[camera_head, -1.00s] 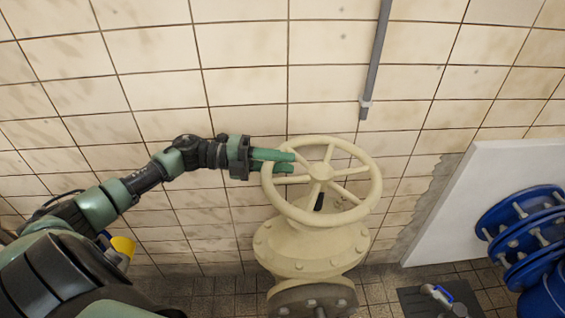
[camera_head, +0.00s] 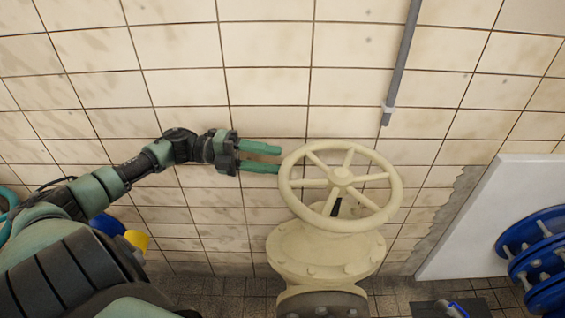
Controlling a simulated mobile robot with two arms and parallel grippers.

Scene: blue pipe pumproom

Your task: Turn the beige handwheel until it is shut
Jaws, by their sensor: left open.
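The beige handwheel (camera_head: 341,177) sits on top of a beige valve body (camera_head: 325,252), right of the picture's middle. Its rim is round, with several spokes meeting at a hub. My left gripper (camera_head: 279,158) comes in from the left. Its two green fingers are apart, with nothing between them, and point at the left side of the rim. The fingertips lie at or just short of the rim's left edge; I cannot tell if they touch it. My right gripper is not in view.
A tiled wall (camera_head: 270,45) stands behind the valve, with a grey pipe (camera_head: 404,60) running down it. At right are a white panel (camera_head: 490,215) and blue flanged pipes (camera_head: 540,250). A yellow object (camera_head: 137,240) shows low at left, behind my arm.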

